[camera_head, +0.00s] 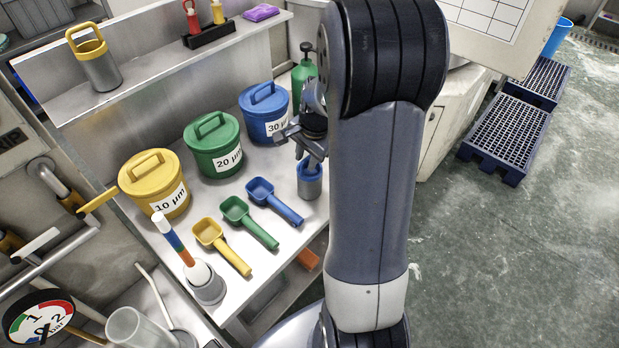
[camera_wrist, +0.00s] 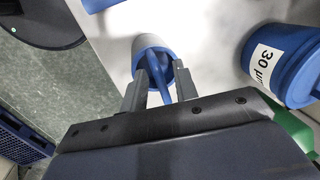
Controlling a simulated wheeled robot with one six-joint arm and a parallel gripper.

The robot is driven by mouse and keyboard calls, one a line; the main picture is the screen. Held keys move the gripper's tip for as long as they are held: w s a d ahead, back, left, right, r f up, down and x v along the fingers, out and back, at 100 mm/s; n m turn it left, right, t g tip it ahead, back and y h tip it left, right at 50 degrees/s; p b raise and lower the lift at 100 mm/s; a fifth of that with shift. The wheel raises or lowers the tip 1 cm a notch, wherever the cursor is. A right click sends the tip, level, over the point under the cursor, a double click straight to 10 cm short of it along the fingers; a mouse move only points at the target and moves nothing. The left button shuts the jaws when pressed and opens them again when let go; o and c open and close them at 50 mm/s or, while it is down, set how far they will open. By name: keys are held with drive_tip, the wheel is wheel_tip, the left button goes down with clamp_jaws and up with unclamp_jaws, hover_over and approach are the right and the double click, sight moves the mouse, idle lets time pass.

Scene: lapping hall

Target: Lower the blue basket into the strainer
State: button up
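The blue basket (camera_head: 310,187) is a small grey cup with a blue rim and blue handle. It appears upright at the bench's right front edge, below my gripper (camera_head: 312,150). In the wrist view, its blue rim (camera_wrist: 150,52) shows between and beyond the fingertips. My gripper (camera_wrist: 160,78) is open, its two fingers standing apart on either side of the thin blue handle, with gaps visible. I cannot make out a strainer for certain in either view.
Blue (camera_head: 265,128), green (camera_head: 200,160) and yellow (camera_head: 140,200) lidded tubs stand behind blue (camera_head: 262,192), green (camera_head: 236,210) and yellow (camera_head: 209,233) scoops. A green bottle (camera_head: 302,80) stands close behind my gripper. A yellow-handled basket (camera_head: 100,70) stands on the shelf.

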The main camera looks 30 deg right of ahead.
drive_tip(key=shift+f, duration=0.55)
drive_tip(key=shift+c, duration=0.6)
clamp_jaws()
